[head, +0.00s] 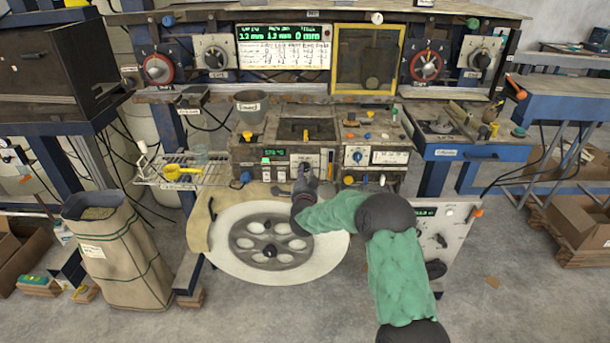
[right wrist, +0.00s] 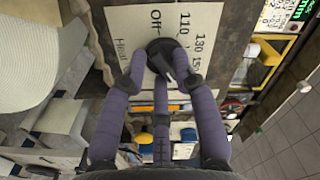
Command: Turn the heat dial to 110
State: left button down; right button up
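The heat dial (right wrist: 165,56) is a black knob on a pale panel (right wrist: 203,20) in the right wrist view. The panel is printed with Off, 110, 130 and a partly cut-off 15. My right gripper (right wrist: 162,78) has its purple-grey fingers around the knob, with the tips closed in against its sides. Fingers and knob hide part of the scale, so I cannot tell which mark the dial points to. In the head view my right gripper (head: 304,178) is at the front of the laminating bench, hiding the dial. My left gripper is not in view.
A wire shelf (head: 208,176) with a yellow scoop is left of the bench. A green display (head: 273,154) and another dial (head: 356,155) flank the gripper. A sack (head: 120,250) stands at left.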

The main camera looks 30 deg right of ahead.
grip_shut()
jog(key=shift+n, duration=0.3)
jog(key=n+p, duration=0.1)
jog(key=n, duration=0.4)
jog(key=shift+s+d+r, duration=0.1)
jog(key=shift+r, duration=0.05)
jog(key=n+p, duration=0.1)
jog(key=n, duration=0.3)
jog(key=shift+r, duration=0.1)
jog(key=n+p, duration=0.1)
jog(key=n, duration=0.2)
jog(key=shift+n, duration=0.3)
jog(key=n+p, duration=0.3)
jog(key=n, duration=0.3)
jog(key=shift+r, duration=0.2)
jog(key=n+p, duration=0.1)
jog(key=n, duration=0.3)
jog(key=shift+n, duration=0.5)
